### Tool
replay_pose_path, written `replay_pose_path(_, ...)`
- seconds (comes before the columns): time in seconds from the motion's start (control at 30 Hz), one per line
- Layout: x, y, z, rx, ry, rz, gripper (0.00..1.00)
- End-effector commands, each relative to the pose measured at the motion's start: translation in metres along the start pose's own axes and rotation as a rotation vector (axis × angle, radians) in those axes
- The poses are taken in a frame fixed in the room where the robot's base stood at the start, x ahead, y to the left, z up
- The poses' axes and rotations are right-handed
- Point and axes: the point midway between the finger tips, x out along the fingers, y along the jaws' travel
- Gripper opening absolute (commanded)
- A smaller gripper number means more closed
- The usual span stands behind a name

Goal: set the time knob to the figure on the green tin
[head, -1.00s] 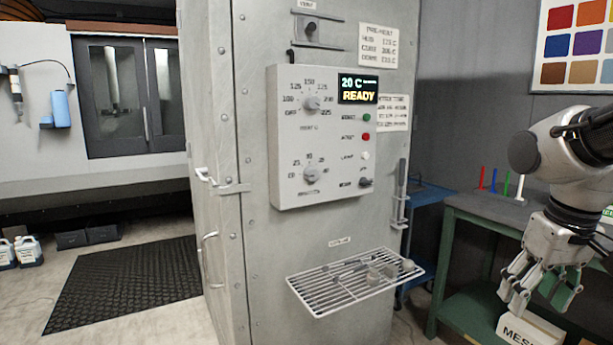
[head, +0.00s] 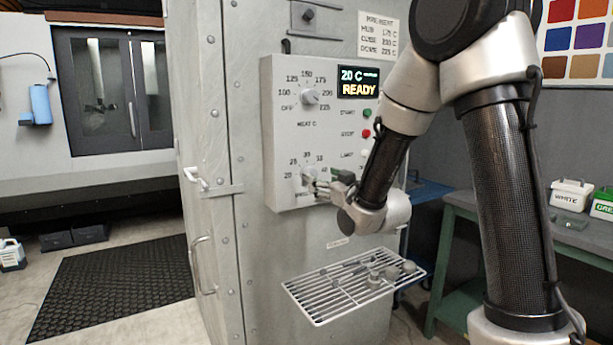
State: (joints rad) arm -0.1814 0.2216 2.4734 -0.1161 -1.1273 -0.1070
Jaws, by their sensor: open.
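The time knob (head: 308,172) is the lower pale dial on the grey control panel (head: 283,140), with small figures around its top. My gripper (head: 316,182) is at this knob, its fingers open and pointing at it from the right. It covers the knob's lower right side and the figures there. I cannot tell whether the fingers touch the knob or where its pointer stands. The green tin (head: 603,206), white with a green label, stands on the bench at the right edge. It is cut off by the picture edge, and no figure on it can be read.
The upper heat knob (head: 310,97) and the display (head: 358,82) reading "20 C READY" are above. The start and stop buttons are close to my forearm. A wire shelf (head: 350,290) with small parts juts out below. A white tin (head: 571,195) stands on the green bench (head: 460,208).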

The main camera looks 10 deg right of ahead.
Motion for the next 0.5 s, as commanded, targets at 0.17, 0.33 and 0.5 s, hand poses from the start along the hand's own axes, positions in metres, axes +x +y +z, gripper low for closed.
replay_pose_path(0.17,0.027,0.0,0.0,-0.002,0.002,0.0,0.6)
replay_pose_path(0.33,0.055,0.0,0.0,-0.002,0.002,0.0,0.6)
replay_pose_path(0.5,0.071,0.0,0.0,-0.002,0.001,0.0,0.6)
